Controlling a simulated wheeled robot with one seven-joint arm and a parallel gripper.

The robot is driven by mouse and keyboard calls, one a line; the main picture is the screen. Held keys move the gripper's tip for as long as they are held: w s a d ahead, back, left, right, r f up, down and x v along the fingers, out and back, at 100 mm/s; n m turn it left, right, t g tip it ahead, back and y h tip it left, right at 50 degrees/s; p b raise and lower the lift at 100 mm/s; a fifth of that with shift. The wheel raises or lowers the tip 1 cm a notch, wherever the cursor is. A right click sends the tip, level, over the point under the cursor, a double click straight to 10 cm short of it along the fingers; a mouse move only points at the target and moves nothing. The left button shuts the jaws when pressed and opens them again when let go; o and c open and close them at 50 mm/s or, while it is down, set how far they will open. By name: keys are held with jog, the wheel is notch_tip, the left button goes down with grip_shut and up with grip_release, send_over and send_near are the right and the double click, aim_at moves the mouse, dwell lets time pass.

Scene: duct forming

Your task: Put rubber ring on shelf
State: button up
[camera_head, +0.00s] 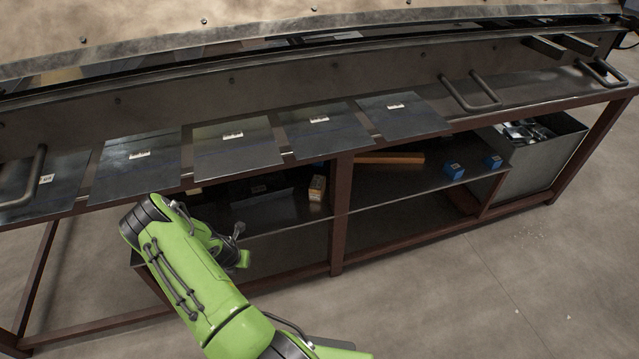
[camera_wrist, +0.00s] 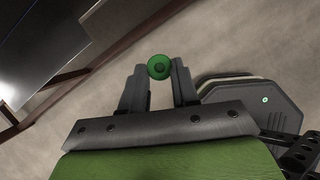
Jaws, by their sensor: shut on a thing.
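A small round green rubber ring (camera_wrist: 160,67) is between the two fingertips of my gripper (camera_wrist: 159,72) in the wrist view. My gripper is shut on it, over the concrete floor. In the head view my green arm reaches to the front left of the bench; the fingers and ring cannot be made out there. The shelf (camera_head: 285,216) is the grey lower board under the bench top, split by a brown upright. My arm covers part of its left end.
A small orange box (camera_head: 316,188) stands in the left bay. An orange bar (camera_head: 389,158) and two blue boxes (camera_head: 453,169) lie in the right bay. A grey bin (camera_head: 545,165) stands at the right. Metal sheets (camera_head: 232,150) overhang the bench's front edge. The shelf's front strip is clear.

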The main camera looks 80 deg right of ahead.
jog(key=b, duration=0.5)
send_over(257, 226)
jog(key=a, duration=0.2)
jog(key=shift+s+a+f, duration=0.1)
jog(key=shift+a+f, duration=0.05)
jog(key=b+x, duration=0.2)
jog(key=x, duration=0.1)
jog(key=shift+f, duration=0.3)
jog(key=shift+a+r, duration=0.1)
jog(key=shift+r, duration=0.05)
jog(key=o, duration=1)
jog(key=p+v, duration=0.4)
jog(key=v, duration=0.8)
jog(key=shift+p, duration=0.35)
